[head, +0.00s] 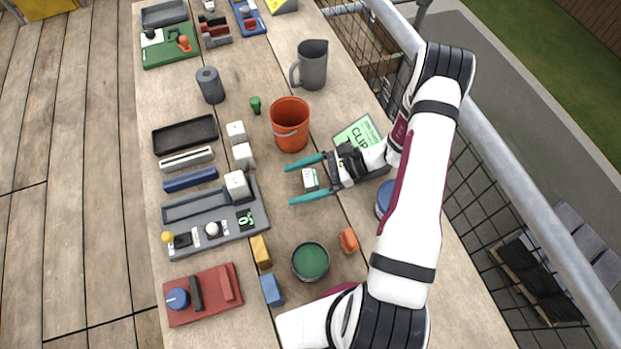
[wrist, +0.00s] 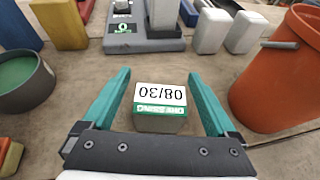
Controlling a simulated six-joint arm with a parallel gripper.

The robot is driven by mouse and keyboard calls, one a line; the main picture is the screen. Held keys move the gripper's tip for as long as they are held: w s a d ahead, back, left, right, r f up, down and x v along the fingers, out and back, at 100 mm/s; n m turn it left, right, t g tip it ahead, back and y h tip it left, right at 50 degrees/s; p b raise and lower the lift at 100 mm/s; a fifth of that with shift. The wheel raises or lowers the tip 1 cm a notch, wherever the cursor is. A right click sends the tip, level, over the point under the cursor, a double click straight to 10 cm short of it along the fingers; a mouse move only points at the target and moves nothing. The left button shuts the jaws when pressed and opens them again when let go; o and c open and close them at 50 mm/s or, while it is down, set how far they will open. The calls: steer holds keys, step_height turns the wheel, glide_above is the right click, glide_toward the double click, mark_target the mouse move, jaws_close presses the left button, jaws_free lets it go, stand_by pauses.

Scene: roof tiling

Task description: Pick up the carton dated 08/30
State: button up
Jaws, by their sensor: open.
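The carton dated 08/30 (wrist: 160,105) stands on the table, with a white label face and a green band; its print reads upside down in the wrist view. In the head view the small white carton (head: 310,179) lies between the two teal fingers. My gripper (head: 308,179) is open around it, one finger on each side, with a visible gap to each finger in the wrist view (wrist: 163,95). Several other white cartons (head: 236,185) stand to the left; no dates on them are readable.
An orange bucket (head: 290,125) stands close beside my gripper. A green-topped round pot (head: 310,262) and an orange piece (head: 348,240) are nearer the front. A grey tray device (head: 240,222) lies left.

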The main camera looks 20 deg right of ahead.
steer(key=c, duration=1.4)
